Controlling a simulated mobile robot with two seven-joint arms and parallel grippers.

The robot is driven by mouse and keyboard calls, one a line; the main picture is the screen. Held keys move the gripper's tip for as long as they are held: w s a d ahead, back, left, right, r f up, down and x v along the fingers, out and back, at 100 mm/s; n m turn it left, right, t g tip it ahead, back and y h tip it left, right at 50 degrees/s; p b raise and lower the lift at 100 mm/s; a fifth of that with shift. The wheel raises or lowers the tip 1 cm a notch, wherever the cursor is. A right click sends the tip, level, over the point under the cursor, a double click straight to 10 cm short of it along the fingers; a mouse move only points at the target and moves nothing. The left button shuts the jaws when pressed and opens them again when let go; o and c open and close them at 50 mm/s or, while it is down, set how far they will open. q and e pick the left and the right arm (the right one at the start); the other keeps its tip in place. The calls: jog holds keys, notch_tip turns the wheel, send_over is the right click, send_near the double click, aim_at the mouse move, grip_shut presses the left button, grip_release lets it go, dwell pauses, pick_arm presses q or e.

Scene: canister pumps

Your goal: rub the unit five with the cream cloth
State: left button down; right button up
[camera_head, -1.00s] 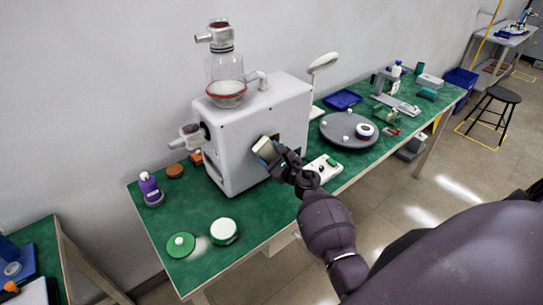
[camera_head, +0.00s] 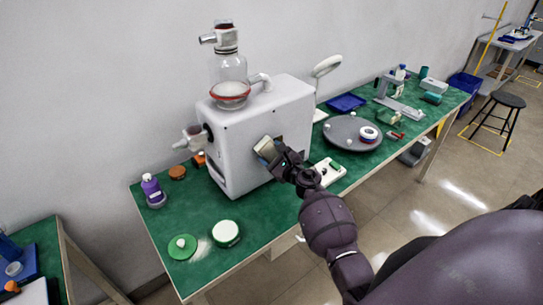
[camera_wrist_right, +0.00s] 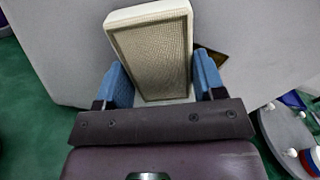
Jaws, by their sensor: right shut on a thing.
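The unit, a pale grey box-shaped pump (camera_head: 240,150) with a glass canister (camera_head: 229,80) on top, stands on the green bench. I see no readable number on it. My right gripper (camera_head: 274,154) is at the unit's front face, shut on the cream cloth (camera_head: 265,144), a block-like pad. In the right wrist view the cloth (camera_wrist_right: 153,50) sits between the blue fingertips of my gripper (camera_wrist_right: 160,78), with its mesh-like face showing. The unit's grey surface (camera_wrist_right: 60,45) lies behind it. The cloth is at or very near that face; I cannot tell if they touch. My left gripper is not in view.
The green bench (camera_head: 165,222) holds a purple bottle (camera_head: 152,190), a green disc (camera_head: 183,246) and a white-topped round tin (camera_head: 225,233) left of my arm. A dark round tray (camera_head: 345,140) and a white control box (camera_head: 330,172) are to the right.

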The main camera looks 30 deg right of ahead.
aim_at(285, 141)
jog(key=shift+w+d+b, duration=0.15)
jog(key=shift+d+b, duration=0.75)
jog(key=shift+d, duration=1)
jog(key=shift+w+d+b, duration=0.15)
jog(key=shift+d+b, duration=0.7)
jog(key=shift+d, duration=1)
jog(key=shift+f, duration=0.1)
jog(key=shift+a, duration=0.15)
jog(key=shift+s+a+p, duration=0.2)
jog(key=shift+a+p, duration=0.3)
jog(key=shift+a, duration=1.45)
jog(key=shift+s+a+p, duration=0.15)
jog(key=shift+a+p, duration=0.35)
jog(key=shift+a, duration=1.4)
jog(key=shift+s+d, duration=0.15)
jog(key=shift+s, duration=0.95)
jog(key=shift+s+d, duration=0.1)
jog(key=shift+s, duration=1.8)
